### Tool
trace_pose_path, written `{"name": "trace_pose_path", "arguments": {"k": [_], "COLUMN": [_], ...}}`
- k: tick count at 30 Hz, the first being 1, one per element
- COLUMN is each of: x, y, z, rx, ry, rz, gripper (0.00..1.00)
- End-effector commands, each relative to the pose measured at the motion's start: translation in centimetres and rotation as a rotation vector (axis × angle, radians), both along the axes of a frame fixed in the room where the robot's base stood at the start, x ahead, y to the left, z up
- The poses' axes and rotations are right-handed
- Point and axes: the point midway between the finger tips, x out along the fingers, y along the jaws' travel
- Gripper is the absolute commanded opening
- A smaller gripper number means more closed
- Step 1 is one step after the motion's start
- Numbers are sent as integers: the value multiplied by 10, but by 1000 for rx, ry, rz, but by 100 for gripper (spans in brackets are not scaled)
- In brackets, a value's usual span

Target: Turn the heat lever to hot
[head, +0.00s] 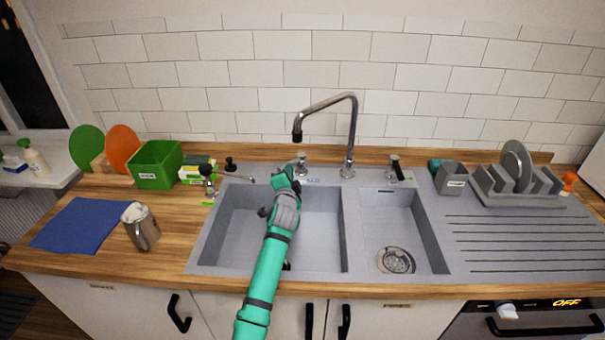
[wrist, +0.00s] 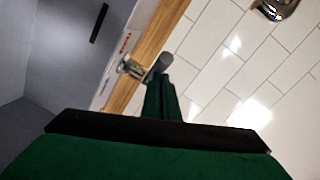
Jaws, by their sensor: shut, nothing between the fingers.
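A small chrome fitting (head: 301,160), apparently the heat lever, stands on the sink's back ledge left of the tall chrome faucet (head: 349,130). Small coloured markings (head: 313,180) lie in front of it. My gripper (head: 294,170) is over the back of the left basin, with its tip close to the fitting and overlapping its lower part. In the wrist view the shut green fingers (wrist: 161,90) point at a chrome piece with a dark rounded end (wrist: 160,62). Red markings (wrist: 125,42) show beside it. I cannot tell whether the fingers touch it, or which way it is turned.
A dark-handled lever (head: 396,167) stands right of the faucet. A small tap (head: 208,180) stands left of the basin. The faucet spout (head: 297,135) hangs above my gripper. A metal jug (head: 141,228), a green box (head: 156,166) and a dish rack (head: 515,185) flank the sink.

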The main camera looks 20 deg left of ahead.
Motion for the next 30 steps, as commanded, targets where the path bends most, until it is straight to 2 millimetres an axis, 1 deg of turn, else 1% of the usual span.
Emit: {"name": "trace_pose_path", "arguments": {"k": [1,9,15,25,30], "x": [0,0,0,0,-2], "y": [5,18,23,23,13], "z": [0,0,1,2,6], "rx": [0,0,1,4,5], "ry": [1,2,2,2,1], "rz": [2,8,13,14,12], "gripper": [0,0,0,0,0]}}
